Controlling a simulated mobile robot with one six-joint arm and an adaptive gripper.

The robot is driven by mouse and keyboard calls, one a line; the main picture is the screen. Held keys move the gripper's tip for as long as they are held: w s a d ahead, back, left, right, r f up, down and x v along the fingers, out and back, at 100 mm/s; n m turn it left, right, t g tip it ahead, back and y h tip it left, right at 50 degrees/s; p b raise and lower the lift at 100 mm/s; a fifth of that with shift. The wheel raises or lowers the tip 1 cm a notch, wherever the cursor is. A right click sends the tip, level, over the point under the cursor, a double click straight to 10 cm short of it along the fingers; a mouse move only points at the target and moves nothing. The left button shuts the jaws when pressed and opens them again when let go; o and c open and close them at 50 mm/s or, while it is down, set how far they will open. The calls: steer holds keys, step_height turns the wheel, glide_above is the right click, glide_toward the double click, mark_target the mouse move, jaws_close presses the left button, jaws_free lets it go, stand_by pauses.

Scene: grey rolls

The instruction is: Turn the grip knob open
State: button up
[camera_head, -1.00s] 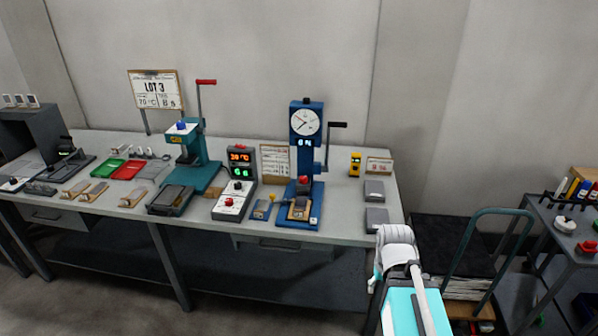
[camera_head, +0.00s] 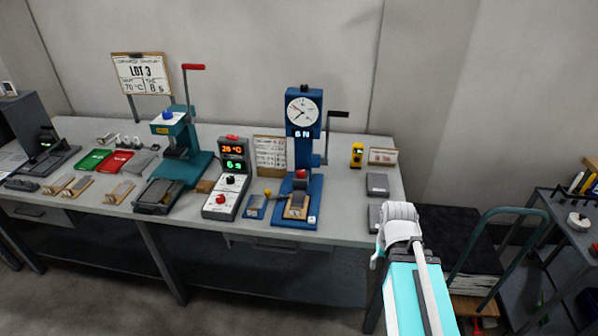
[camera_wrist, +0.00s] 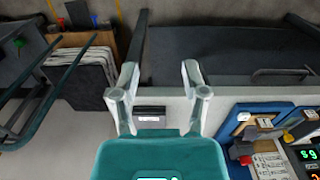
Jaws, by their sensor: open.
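A blue test stand (camera_head: 305,139) with a round dial and a black crank stands on the bench. A red knob (camera_head: 301,174) sits low on its front, above a small block on the blue base; it looks like the grip knob, though I cannot tell its turned position. In the wrist view the stand's blue base (camera_wrist: 232,128) and the red knob (camera_wrist: 246,160) lie at lower right. My gripper (camera_wrist: 160,74) is open and empty, its two pale fingers apart, to the left of the stand in that view. In the head view the fingers are not clearly visible.
A control box (camera_head: 229,180) with lit displays stands left of the blue stand, and a teal press (camera_head: 181,143) beyond it. Grey blocks (camera_head: 377,184) lie at the bench's right end. A trolley with a teal handle (camera_head: 500,214) stands to the right of the bench.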

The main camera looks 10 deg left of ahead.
steer(key=shift+o, duration=0.3)
steer(key=shift+o, duration=1.7)
steer(key=shift+w, duration=0.25)
steer(key=w+a+f+m+t+h+b, duration=0.1)
steer(key=w+a+m+t+h+b, duration=0.2)
steer(key=w, duration=0.6)
steer(key=w+a+f+m+t+h+b, duration=0.1)
steer(key=w+a+h+b, duration=0.1)
steer(key=w+a, duration=0.55)
steer(key=w+a+r+t+b, duration=0.1)
steer(key=w+a+t, duration=0.1)
steer(key=w+a, duration=0.2)
steer(key=w+a+r+m+t+h+b, duration=0.1)
steer(key=w+a, duration=0.4)
steer(key=a, duration=0.6)
steer(key=w+a+r+t+b, duration=0.1)
steer(key=w+a+r+t, duration=0.2)
steer(key=a, duration=0.4)
steer(key=shift+w+a+m+t+h, duration=0.2)
steer(key=shift+w+m+t+h, duration=0.15)
steer(key=shift+w+t, duration=0.55)
steer(key=shift+w+b, duration=0.1)
steer(key=shift+b, duration=0.2)
